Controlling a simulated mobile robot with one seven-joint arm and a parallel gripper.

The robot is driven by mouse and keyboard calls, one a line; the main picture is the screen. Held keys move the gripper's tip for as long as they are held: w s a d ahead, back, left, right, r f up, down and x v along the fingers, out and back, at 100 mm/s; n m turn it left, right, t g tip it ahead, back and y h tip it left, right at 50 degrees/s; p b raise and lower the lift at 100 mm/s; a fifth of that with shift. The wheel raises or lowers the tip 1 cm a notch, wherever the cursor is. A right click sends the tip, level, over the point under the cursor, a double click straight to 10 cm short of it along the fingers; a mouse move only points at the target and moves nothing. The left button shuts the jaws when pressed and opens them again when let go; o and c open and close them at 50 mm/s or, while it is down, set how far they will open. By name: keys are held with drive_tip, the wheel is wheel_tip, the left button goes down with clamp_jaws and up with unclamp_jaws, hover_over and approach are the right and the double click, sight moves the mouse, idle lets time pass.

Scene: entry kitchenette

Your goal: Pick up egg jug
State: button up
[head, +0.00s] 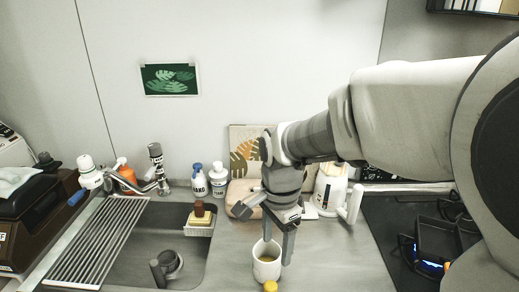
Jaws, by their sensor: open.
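A white open-topped jug (267,271) with pale yellow content stands on the counter near the bottom middle of the head view. It looks like the egg jug, though no label or handle is clear. My gripper (278,250) points down at it from above, open and with nothing held. One finger overlaps the jug's opening and the other is just right of its wall. I cannot tell whether either finger touches it. Part of the rim is hidden by the fingers.
A yellow-topped item (270,286) is just in front of the jug. A white appliance with a handle (331,188) stands behind right. The sink (140,228) with a drying rack (97,238) is left, a dark stove (385,225) right. Soap bottles (199,181) stand behind.

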sight(270, 283)
drive_tip(key=shift+m, duration=0.5)
drive_tip(key=f, duration=0.9)
drive_tip(key=a+f+b, duration=0.1)
drive_tip(key=f, duration=0.3)
drive_tip(key=shift+w+f, duration=0.2)
drive_tip(key=shift+w, duration=0.1)
drive_tip(key=f, duration=0.5)
drive_tip(key=shift+s+d+f+b, duration=0.1)
drive_tip(key=shift+s+d+b, duration=0.1)
drive_tip(key=shift+b, duration=0.1)
clamp_jaws()
drive_tip(key=shift+w, duration=0.1)
